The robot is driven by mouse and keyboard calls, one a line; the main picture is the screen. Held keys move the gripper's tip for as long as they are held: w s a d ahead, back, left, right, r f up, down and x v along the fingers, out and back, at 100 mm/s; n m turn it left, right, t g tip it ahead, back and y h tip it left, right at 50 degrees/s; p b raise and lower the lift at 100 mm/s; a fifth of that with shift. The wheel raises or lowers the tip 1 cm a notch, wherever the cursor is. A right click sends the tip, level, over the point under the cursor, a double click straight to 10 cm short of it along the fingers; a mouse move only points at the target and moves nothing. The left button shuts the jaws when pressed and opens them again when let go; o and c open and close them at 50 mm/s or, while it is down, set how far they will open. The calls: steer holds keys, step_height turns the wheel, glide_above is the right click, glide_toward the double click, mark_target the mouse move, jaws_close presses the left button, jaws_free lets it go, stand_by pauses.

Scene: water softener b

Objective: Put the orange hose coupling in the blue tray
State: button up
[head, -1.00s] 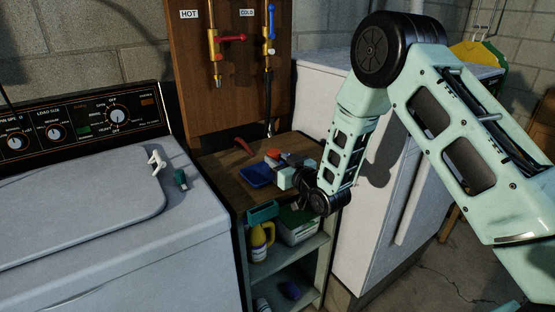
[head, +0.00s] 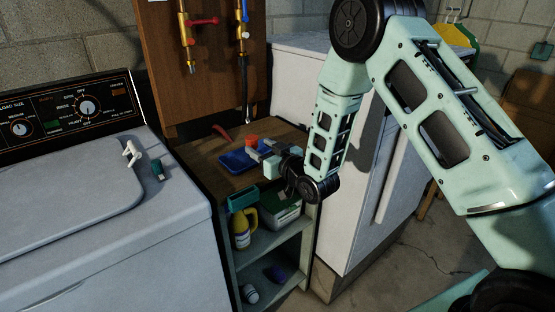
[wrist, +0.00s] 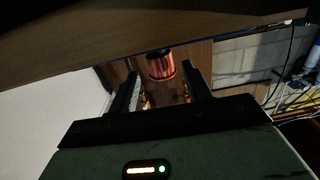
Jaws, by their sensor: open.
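The orange hose coupling (wrist: 161,66) shows in the wrist view as a ribbed orange cylinder with a dark end, in line with the gap between my fingers. In the head view the coupling (head: 252,140) is a small red-orange shape on the wooden shelf top, behind the blue tray. The blue tray (head: 236,162) lies on that top, left of my gripper (head: 264,151). My gripper is open, also seen in the wrist view (wrist: 160,78), with a finger on either side of the coupling's line. I cannot tell whether a finger touches it. The fingers partly cover the tray's right side.
A red curved object (head: 221,132) lies at the back of the wooden top. The washer (head: 100,210) stands left and a white cabinet (head: 355,180) right. A yellow bottle (head: 241,230) and a green-lidded box (head: 280,212) are on the shelf below. A pipe board rises behind.

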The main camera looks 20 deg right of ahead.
steer(key=b+v, duration=0.2)
steer(key=v, duration=0.7)
steer(key=s+a+n+g+h, duration=0.2)
steer(key=s+a+g, duration=0.7)
steer(key=a, duration=0.1)
steer(key=s+r+n+g+h, duration=0.1)
steer(key=s+r+g+h, duration=0.2)
steer(key=s, duration=2.1)
steer(key=r+g, duration=0.1)
steer(key=g, duration=0.4)
steer(key=shift+d+n+h, duration=0.3)
steer(key=shift+d, duration=0.1)
steer(key=shift+r, duration=0.15)
steer(key=shift+w, duration=0.1)
step_height(320, 180, up, 3)
steer(key=p, duration=0.3)
